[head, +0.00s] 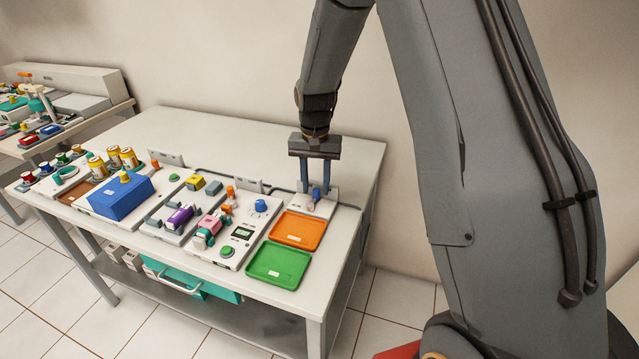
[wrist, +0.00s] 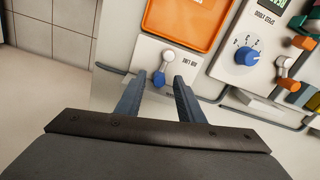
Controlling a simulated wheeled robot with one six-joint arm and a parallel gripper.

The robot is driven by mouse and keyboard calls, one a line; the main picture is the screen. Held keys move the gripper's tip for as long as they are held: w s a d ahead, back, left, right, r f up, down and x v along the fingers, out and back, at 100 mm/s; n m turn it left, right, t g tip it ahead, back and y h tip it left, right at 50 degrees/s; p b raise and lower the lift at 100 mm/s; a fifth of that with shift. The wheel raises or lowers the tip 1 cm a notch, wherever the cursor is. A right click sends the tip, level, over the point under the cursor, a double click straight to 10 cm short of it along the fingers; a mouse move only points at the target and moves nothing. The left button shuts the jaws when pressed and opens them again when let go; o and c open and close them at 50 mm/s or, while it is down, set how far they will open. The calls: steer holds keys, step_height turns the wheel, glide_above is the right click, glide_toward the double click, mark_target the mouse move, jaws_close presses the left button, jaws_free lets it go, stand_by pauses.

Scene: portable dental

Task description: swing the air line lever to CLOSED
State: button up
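The air line panel (head: 322,208) is a small white plate at the back right of the table, behind the orange tray. In the wrist view the panel (wrist: 183,62) shows a pale round pivot and a lever with a blue knob (wrist: 158,79). The knob points from the pivot toward my gripper, slightly left. The lever's blue part also shows in the head view (head: 316,193). My gripper (head: 315,187) points down over the panel, open. In the wrist view its fingers (wrist: 159,90) stand either side of the knob; contact cannot be told. End-position lettering is unreadable.
The orange tray (head: 299,230) and green tray (head: 279,264) lie in front of the panel. A white console with a blue dial (head: 261,206) and other small levers stands to the left. A cable runs behind the panel, near the wall.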

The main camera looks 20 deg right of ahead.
steer(key=shift+f, duration=0.35)
jaws_close()
steer(key=shift+w+a+n, duration=0.15)
steer(key=shift+w+n, duration=0.05)
steer(key=shift+n, duration=0.5)
jaws_free()
steer(key=shift+r, duration=0.2)
